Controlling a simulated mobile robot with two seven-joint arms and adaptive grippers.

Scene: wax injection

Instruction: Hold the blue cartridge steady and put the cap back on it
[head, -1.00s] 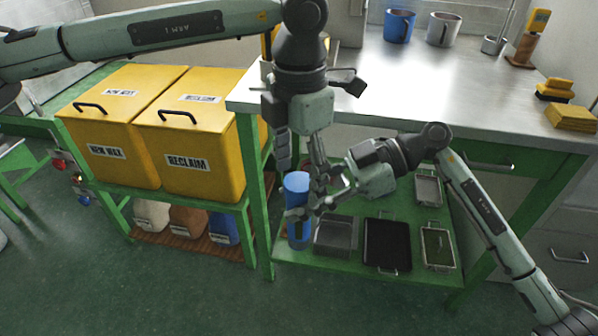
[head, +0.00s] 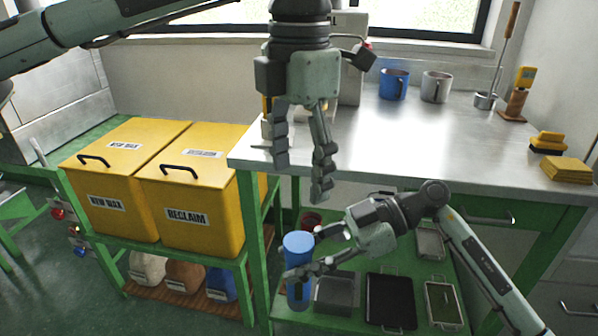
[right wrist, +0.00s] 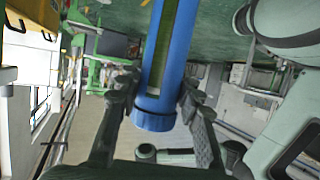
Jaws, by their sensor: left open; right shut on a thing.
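The blue cartridge (head: 298,268) stands roughly upright beside the table's left front leg, above or at the lower shelf. My right gripper (head: 305,256) is shut on it from the right. In the right wrist view the cartridge (right wrist: 168,55) lies between my two fingers, with a long greenish window and a darker blue band at its near end. Its top in the head view is a smooth, lighter blue disc; I cannot tell whether that is a separate cap. My left gripper (head: 302,178) is open and empty, pointing down above the cartridge and clear of it.
The steel table top (head: 400,140) carries a blue mug (head: 394,85) and a grey mug (head: 436,87). Trays, including a black one (head: 390,302), sit on the green lower shelf. A dark red round thing (head: 311,219) is behind the cartridge. Yellow bins (head: 188,205) stand left.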

